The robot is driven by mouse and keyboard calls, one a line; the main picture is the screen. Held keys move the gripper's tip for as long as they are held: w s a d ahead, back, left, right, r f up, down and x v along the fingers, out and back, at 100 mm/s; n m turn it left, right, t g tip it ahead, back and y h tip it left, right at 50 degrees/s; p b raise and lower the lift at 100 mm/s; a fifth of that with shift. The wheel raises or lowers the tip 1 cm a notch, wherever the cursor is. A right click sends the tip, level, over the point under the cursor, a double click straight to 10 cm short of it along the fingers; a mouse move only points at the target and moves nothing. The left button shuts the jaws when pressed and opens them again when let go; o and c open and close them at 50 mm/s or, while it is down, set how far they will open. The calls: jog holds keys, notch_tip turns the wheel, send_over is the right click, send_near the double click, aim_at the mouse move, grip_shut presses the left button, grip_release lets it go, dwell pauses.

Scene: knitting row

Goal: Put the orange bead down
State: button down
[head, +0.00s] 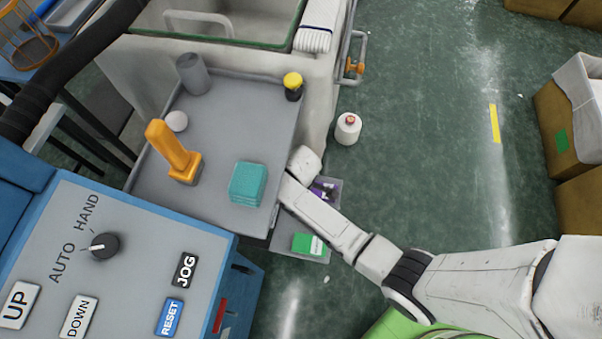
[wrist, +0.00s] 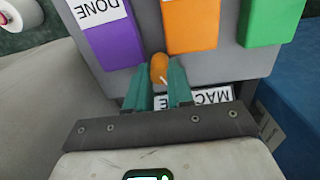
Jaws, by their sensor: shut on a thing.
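The orange bead (wrist: 159,68) is between the tips of my gripper's teal fingers (wrist: 158,80) in the wrist view. My gripper is shut on it. The bead overlaps the near edge of an orange block (wrist: 190,25) in the picture; I cannot tell whether it touches anything beneath. A purple block (wrist: 108,42) with a white label reading DONE is to the left, and a green block (wrist: 270,20) is to the right. These blocks are on a grey surface (wrist: 230,65). In the head view my arm hides the bead and my gripper's fingers.
A white label (wrist: 205,97) with partly hidden letters is by the fingers. In the head view, a grey worktop (head: 225,110) holds an orange-handled tool (head: 172,150), a teal stack (head: 247,184) and a yellow-topped item (head: 293,82). A white bottle (head: 347,129) stands on the floor.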

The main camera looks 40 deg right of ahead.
jog(key=shift+f, duration=0.4)
jog(key=shift+s+f+b, duration=0.15)
jog(key=shift+f+b, duration=0.15)
jog(key=c, duration=1)
grip_release()
jog(key=shift+s+f, duration=0.15)
jog(key=shift+s, duration=0.05)
jog(key=r, duration=0.3)
jog(key=r+p, duration=0.1)
jog(key=r, duration=0.2)
jog(key=r+p, duration=0.1)
jog(key=r, duration=0.2)
jog(key=shift+w, duration=0.25)
